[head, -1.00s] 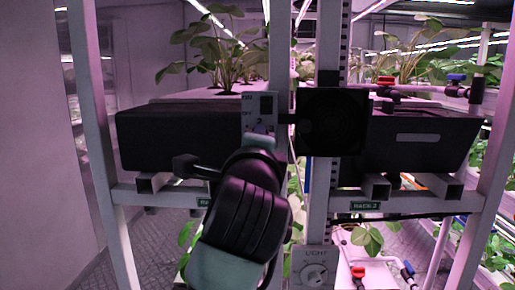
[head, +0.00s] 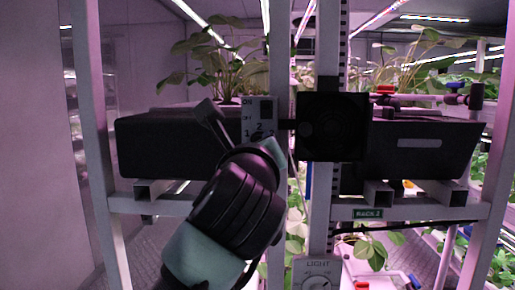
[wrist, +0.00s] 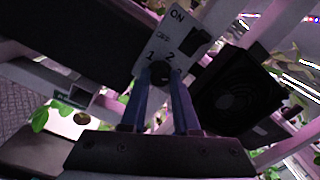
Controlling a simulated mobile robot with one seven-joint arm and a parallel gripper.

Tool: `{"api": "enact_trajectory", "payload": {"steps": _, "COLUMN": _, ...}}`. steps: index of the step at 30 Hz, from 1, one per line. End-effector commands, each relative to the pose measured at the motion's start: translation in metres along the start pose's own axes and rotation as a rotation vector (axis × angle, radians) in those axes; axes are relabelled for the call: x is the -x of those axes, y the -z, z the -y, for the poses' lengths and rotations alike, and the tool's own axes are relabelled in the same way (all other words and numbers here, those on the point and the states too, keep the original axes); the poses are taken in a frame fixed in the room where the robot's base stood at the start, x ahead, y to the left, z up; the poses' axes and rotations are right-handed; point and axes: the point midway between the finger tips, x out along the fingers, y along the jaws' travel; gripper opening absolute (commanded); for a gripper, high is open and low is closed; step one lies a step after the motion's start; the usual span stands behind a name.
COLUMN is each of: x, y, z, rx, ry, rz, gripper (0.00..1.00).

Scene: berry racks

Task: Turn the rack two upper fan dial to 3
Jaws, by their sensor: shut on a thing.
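The fan control panel (head: 258,112) is a small pale plate on the rack's upright post, marked ON, OFF and numbers, with a dark rocker switch. It also shows in the wrist view (wrist: 178,38), tilted, with 1 and 2 readable. The dark round dial (wrist: 160,73) sits below these numbers. My gripper (wrist: 160,80) is shut on the dial, its two blue fingers meeting around it. In the head view my arm covers most of the dial. I cannot tell where its pointer stands. The black fan (head: 332,127) is just right of the panel.
Black planter troughs (head: 160,150) with leafy plants stand behind on both sides. A RACK 2 label (head: 368,213) is on the crossbar. A LIGHT dial panel (head: 318,275) is lower on the post. Red and blue valves (head: 455,87) sit on pipes at the right.

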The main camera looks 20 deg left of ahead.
Motion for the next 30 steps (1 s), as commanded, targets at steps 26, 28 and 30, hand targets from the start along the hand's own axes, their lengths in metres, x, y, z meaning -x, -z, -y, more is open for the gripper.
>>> {"api": "enact_trajectory", "payload": {"steps": 26, "x": -0.0004, "y": 0.002, "z": -0.0006, "rx": -0.147, "ry": 0.001, "rz": -0.008, "gripper": 0.0}}
{"api": "enact_trajectory", "payload": {"steps": 28, "x": -0.0003, "y": 0.0019, "z": -0.0005, "rx": -0.147, "ry": 0.001, "rz": -0.008, "gripper": 0.42}}
{"api": "enact_trajectory", "payload": {"steps": 30, "x": -0.0003, "y": 0.0016, "z": -0.0004, "rx": -0.147, "ry": 0.001, "rz": -0.007, "gripper": 0.55}}
